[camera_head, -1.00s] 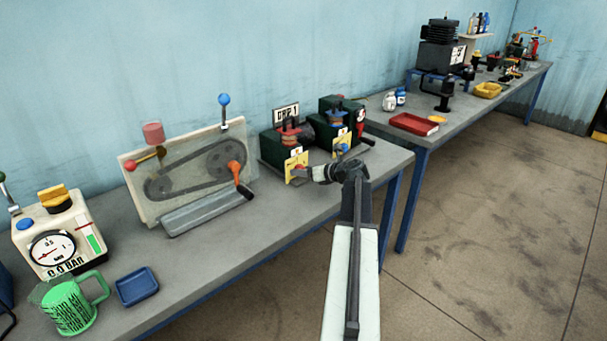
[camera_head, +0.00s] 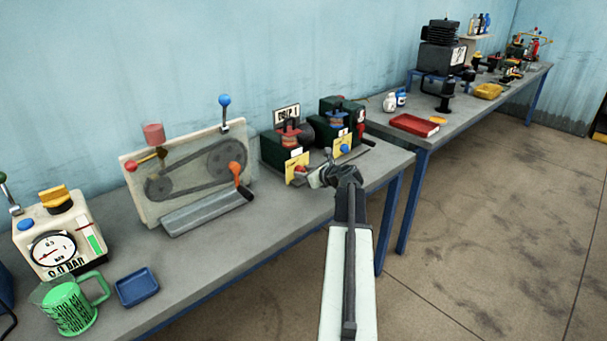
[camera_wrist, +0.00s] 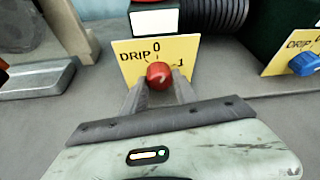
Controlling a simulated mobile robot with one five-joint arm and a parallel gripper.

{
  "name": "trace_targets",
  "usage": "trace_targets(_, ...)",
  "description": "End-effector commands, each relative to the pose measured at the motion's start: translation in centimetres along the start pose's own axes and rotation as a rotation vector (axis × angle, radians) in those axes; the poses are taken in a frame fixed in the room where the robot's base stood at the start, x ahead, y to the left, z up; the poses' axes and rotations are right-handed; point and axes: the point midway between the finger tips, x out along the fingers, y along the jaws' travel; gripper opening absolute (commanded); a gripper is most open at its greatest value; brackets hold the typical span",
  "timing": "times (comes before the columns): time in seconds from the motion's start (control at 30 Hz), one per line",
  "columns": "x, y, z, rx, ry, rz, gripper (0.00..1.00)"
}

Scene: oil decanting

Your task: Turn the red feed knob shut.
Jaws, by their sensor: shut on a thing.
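The red feed knob (camera_wrist: 159,74) is a round red ball in front of a yellow plate (camera_wrist: 128,62) marked "DRIP" and "0". My gripper (camera_wrist: 159,84) has one finger on each side of the knob and is shut on it.
A similar unit with a blue knob (camera_wrist: 304,63) stands close on the right. A belt-drive panel (camera_head: 140,190) with an orange handle (camera_head: 237,174) stands to the left. A gauge box (camera_head: 85,210), green jug (camera_head: 68,310) and blue tray (camera_head: 137,287) are farther left.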

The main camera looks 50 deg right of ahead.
Motion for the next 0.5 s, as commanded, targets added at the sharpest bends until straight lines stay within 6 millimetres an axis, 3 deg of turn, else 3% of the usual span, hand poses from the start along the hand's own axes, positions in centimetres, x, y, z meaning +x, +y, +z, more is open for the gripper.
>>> trace_targets(0.5,0.11,0.27,0.01,-0.327,-0.003,-0.137,0.0)
